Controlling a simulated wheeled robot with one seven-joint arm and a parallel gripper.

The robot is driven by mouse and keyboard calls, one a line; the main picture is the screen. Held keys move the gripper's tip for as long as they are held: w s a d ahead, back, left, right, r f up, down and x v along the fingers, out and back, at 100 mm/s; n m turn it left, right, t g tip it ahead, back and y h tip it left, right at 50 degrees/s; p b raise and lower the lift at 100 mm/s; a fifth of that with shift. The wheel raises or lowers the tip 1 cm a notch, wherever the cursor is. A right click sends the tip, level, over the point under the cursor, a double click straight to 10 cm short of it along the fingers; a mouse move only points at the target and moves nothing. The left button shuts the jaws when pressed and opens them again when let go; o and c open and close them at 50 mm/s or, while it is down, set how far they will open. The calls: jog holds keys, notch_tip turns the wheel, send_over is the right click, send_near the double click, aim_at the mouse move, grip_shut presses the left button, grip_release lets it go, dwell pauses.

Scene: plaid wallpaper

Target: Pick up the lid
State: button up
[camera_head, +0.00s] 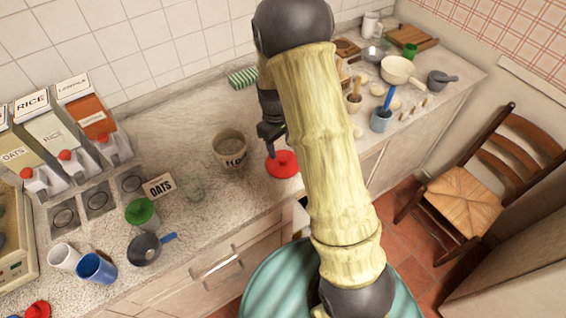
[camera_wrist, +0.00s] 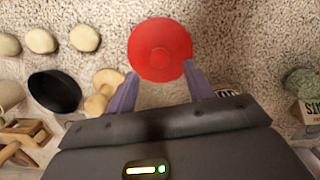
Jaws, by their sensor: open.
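A round red lid (camera_head: 282,164) with a raised knob lies on the speckled counter (camera_head: 210,197), near its front edge and right of a crock. In the wrist view the lid (camera_wrist: 160,48) sits just beyond and between my fingertips. My gripper (camera_head: 272,143) is over the counter at the lid, partly hidden behind my arm. Its two purple fingers are spread with nothing held between them, as the wrist view of the gripper (camera_wrist: 160,74) shows. I cannot tell how far above the counter the fingertips are.
The crock (camera_head: 230,150) stands close left of the lid, with a glass (camera_head: 193,186) further left. A green-striped item (camera_head: 243,78) lies behind. A blue cup (camera_head: 382,119) and a pale pan (camera_head: 398,72) stand right. A chair (camera_head: 470,195) is on the floor.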

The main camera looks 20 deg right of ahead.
aim_at(283, 159)
jog(key=shift+s+d+f+p, duration=0.15)
jog(key=shift+f+p, duration=0.2)
jog(key=shift+f, duration=0.8)
jog(key=shift+s+d+f+p, duration=0.15)
jog(key=shift+f+p, duration=0.2)
jog(key=shift+f, duration=0.75)
jog(key=c, duration=1.1)
jog(key=shift+o, duration=0.2)
jog(key=shift+a+r, duration=0.1)
notch_tip(283, 159, up, 10)
jog(key=b, duration=0.2)
